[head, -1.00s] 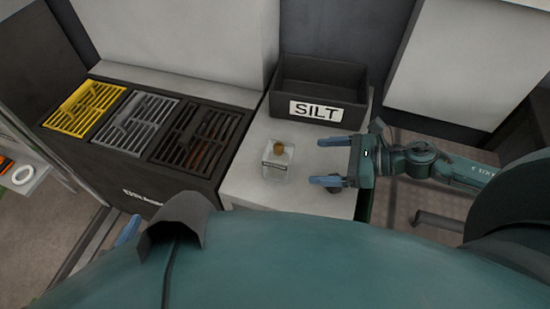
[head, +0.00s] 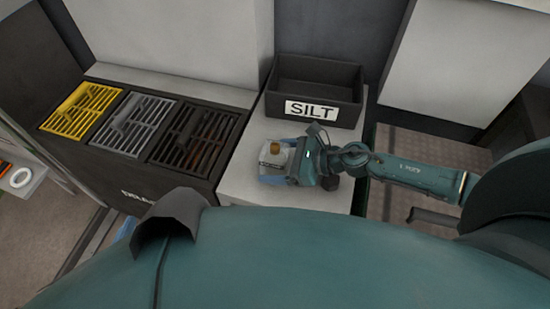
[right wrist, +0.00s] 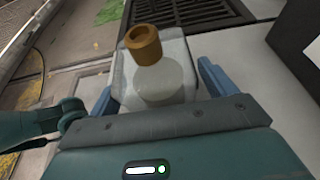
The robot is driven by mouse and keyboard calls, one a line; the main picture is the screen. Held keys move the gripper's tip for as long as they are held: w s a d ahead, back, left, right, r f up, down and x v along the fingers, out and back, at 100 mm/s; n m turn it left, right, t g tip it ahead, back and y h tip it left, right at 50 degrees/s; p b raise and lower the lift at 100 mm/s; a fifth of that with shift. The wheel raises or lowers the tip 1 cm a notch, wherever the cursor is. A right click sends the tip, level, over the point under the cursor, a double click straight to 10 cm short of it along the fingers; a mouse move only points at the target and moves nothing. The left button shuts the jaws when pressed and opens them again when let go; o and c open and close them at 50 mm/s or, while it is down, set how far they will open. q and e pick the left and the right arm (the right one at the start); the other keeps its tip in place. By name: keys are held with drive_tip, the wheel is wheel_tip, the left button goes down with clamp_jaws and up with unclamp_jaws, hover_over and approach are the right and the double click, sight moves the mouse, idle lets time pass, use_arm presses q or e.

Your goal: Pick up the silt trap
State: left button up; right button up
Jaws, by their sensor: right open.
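The silt trap (head: 270,155) is a small clear-grey box with an orange-brown knob on top. It stands on the white counter (head: 305,198) in front of the bin labelled SILT. My right gripper (head: 275,163) is around it, with one blue finger on each side. In the right wrist view the silt trap (right wrist: 157,75) lies between the open fingers (right wrist: 158,85); a gap shows on the right side, and contact on the left cannot be told. Part of the box is hidden by the gripper. Of my left gripper, only a blue finger tip (head: 126,228) shows at lower left.
The dark bin labelled SILT (head: 345,113) stands at the counter's back and looks empty. To the left, a dark unit holds yellow (head: 80,107), grey (head: 132,122) and dark (head: 195,137) grates. The counter's front is clear.

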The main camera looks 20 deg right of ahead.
drive_tip(key=shift+c, duration=0.3)
drive_tip(key=c, duration=1.2)
drive_tip(key=shift+r, duration=0.1)
